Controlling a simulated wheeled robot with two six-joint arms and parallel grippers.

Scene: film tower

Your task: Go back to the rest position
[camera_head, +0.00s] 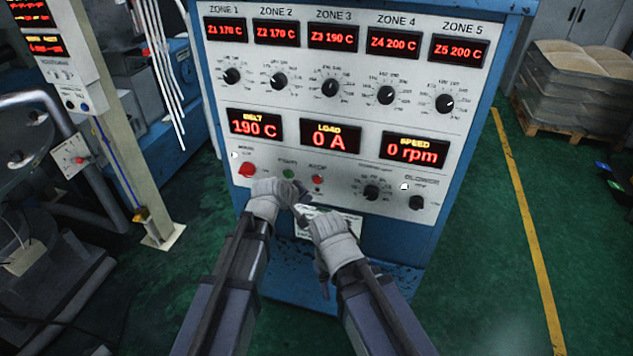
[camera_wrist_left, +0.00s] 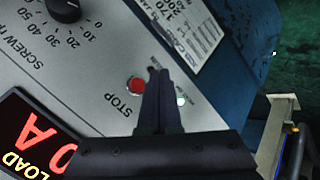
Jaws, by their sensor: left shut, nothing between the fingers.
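My left gripper (camera_head: 297,207) is in front of the lower part of the control panel (camera_head: 300,105), just below the green button (camera_head: 289,174) and the red stop button (camera_head: 317,180). In the left wrist view its two dark fingers (camera_wrist_left: 157,74) are together with nothing between them. The red stop button (camera_wrist_left: 137,84) shows beside them there, and a small pale green spot lies on their other side. I cannot tell from the picture whether the fingers touch the panel. My right arm's pale wrist (camera_head: 336,245) is to the right and lower; its fingers are not clear.
The panel's blue cabinet (camera_head: 365,235) stands close ahead. A cream post (camera_head: 130,150) and dark machinery (camera_head: 35,220) are at the left. Stacked sacks on a pallet (camera_head: 580,85) stand at the back right. Green floor (camera_head: 490,240) with a yellow line is free at the right.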

